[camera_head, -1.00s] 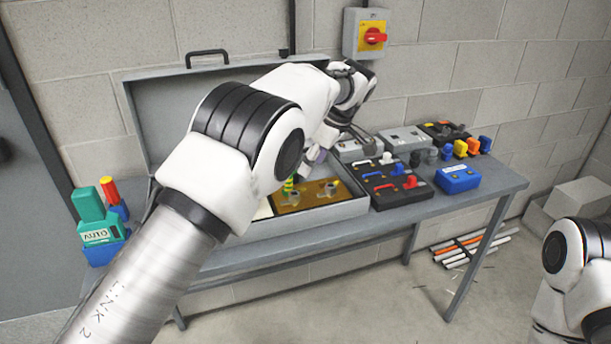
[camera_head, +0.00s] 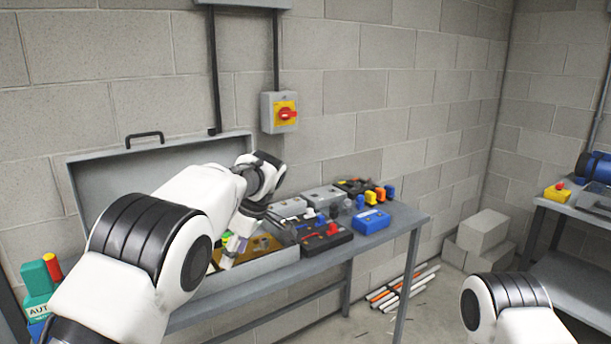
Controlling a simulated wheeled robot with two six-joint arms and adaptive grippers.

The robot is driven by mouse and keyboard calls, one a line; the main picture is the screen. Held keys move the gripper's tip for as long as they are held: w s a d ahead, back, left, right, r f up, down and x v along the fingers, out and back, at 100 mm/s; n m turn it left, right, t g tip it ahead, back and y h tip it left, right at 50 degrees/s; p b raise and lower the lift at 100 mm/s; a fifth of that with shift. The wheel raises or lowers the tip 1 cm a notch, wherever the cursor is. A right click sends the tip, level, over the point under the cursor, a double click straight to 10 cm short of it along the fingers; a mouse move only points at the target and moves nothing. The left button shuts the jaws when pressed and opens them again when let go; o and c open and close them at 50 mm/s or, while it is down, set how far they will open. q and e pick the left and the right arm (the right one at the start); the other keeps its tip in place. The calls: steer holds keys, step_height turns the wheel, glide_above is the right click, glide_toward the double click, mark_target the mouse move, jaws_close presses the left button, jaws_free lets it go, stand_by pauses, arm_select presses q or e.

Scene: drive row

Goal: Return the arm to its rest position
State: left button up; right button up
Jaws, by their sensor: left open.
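My left arm reaches in from the lower left over the grey bench. Its gripper (camera_head: 236,242) is open above the open grey case (camera_head: 262,266), with its fingers pointing down near a small purple and green item. I cannot tell whether the fingers touch that item. A brass-coloured plate (camera_head: 266,243) lies in the case, partly hidden behind the gripper. My right arm shows only as a white and black joint at the lower right; its gripper is out of view.
A black switch box (camera_head: 325,236) with red and blue parts and a blue box (camera_head: 371,221) stand on the bench (camera_head: 408,224). A red rotary switch (camera_head: 287,113) is on the wall. Pipes (camera_head: 402,288) and grey blocks (camera_head: 482,230) lie on the floor. Another bench (camera_head: 572,256) stands at right.

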arm_select(q)
steer(key=s+a+f+g, duration=0.2)
steer(key=f, duration=0.4)
steer(key=s+a+f+g, duration=0.1)
steer(key=a+f, duration=0.2)
steer(key=f, duration=0.3)
steer(key=s+a+f+m+g+h, duration=0.1)
steer(key=s+a+f+g, duration=0.1)
steer(key=s+f, duration=0.8)
steer(key=s+a+f+m+g+h, duration=0.1)
steer(key=s+a+f+g, duration=0.15)
steer(key=s+f, duration=0.75)
steer(key=s+f+m+t+h, duration=0.1)
steer(key=s+f+m+t, duration=0.2)
steer(key=s, duration=1)
steer(key=s+f+m+t+h, duration=0.1)
steer(key=s+f+m+h, duration=0.15)
steer(key=s+m, duration=0.65)
steer(key=shift+w+m+t+y, duration=0.15)
steer(key=shift+w+t+y, duration=0.2)
steer(key=shift+t, duration=0.3)
steer(key=shift+w+m+t+y, duration=0.2)
steer(key=shift+t+y, duration=0.1)
steer(key=shift+t, duration=0.3)
